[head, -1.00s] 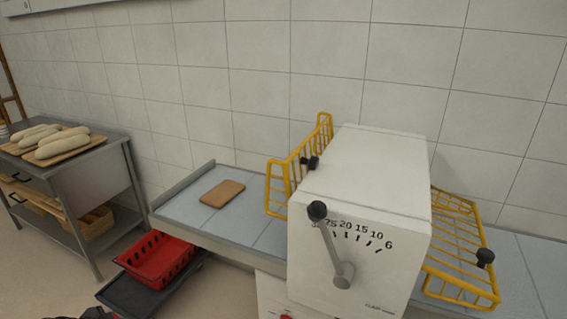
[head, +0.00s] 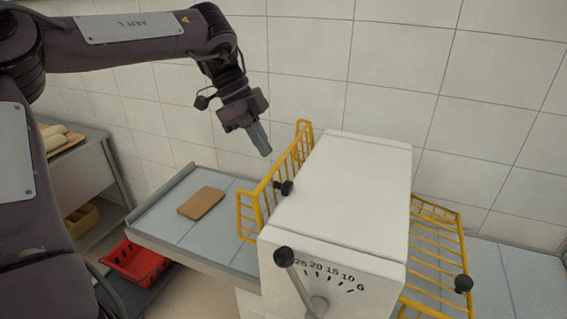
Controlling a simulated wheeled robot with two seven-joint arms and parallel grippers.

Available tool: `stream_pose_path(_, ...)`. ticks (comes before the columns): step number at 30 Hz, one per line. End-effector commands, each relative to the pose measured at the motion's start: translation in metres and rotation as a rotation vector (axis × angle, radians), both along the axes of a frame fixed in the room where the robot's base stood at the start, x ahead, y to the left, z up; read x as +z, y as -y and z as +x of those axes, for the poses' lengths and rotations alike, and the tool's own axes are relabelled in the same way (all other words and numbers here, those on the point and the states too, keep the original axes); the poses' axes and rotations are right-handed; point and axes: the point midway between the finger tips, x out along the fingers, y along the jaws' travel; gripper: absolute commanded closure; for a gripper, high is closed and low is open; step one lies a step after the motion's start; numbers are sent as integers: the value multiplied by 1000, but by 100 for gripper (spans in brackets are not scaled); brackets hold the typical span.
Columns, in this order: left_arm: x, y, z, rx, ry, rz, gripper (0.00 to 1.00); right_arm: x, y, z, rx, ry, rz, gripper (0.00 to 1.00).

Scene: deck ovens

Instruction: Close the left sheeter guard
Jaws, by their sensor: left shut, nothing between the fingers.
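The left sheeter guard (head: 292,160) is a yellow wire frame with a black knob (head: 284,188) on the left side of the white sheeter body (head: 345,190). It stands raised, steeply tilted above the left table (head: 165,225). My left gripper (head: 262,146) is shut and empty. It hangs in the air in front of the wall and, in the picture, just left of the guard's upper part; I see a gap between them. My right gripper is not in view.
The right guard (head: 437,262) slopes down over the right table. A brown board (head: 201,203) lies on the left table. A lever (head: 294,275) and dial are on the sheeter's front. A red crate (head: 136,262) and a steel bench with loaves (head: 54,131) stand at left.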

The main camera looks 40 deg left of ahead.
Motion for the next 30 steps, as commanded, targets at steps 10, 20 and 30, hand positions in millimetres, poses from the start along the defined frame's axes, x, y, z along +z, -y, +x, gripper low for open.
stream_pose_path(10, -41, 24, 3, -4, -9, -1, 100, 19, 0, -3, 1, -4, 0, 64)
stream_pose_path(20, -83, 30, 7, 4, -4, 1, 100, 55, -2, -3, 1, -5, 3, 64)
stream_pose_path(30, -92, 7, 1, -1, -1, 3, 100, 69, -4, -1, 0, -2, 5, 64)
